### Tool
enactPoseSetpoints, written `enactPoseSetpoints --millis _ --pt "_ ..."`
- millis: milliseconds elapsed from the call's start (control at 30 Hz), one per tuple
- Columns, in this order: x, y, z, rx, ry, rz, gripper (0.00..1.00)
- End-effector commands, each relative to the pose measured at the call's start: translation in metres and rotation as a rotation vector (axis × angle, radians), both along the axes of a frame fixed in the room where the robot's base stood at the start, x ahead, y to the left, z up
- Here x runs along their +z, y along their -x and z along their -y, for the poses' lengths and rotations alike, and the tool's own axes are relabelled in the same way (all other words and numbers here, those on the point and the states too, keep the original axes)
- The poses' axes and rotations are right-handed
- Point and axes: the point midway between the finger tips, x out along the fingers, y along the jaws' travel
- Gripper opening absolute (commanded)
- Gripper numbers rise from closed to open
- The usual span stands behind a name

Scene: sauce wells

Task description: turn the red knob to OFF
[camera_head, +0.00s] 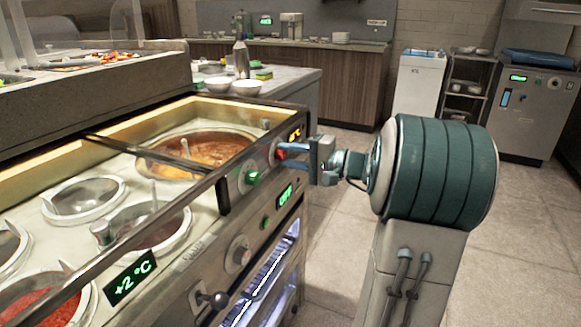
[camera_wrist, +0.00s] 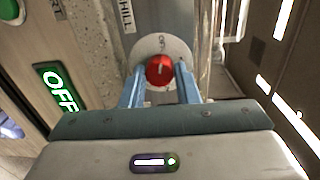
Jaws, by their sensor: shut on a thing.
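The red knob (camera_wrist: 160,70) sits on a round pale dial plate (camera_wrist: 143,50) on the counter's front panel. A short pale mark shows on its face, pointing roughly up in the wrist view. Small lettering above it on the plate is too blurred to read. My gripper (camera_wrist: 160,84) has one blue finger on each side of the knob and is shut on it. In the head view my gripper (camera_head: 287,151) reaches the panel from the right, and only a bit of the red knob (camera_head: 280,154) shows beside the fingers.
A green knob (camera_head: 252,178) and a green OFF display (camera_head: 285,195) are on the panel nearby. Sauce wells (camera_head: 85,199) fill the counter top behind a dark rail.

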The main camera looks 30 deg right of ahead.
Motion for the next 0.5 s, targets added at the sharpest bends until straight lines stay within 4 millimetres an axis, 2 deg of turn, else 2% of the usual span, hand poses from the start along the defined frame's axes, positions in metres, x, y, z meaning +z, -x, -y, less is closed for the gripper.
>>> enactPoseSetpoints --millis 500 --pt "-0.0006 0.0004 0.0005 -0.001 0.053 0.038 0.05"
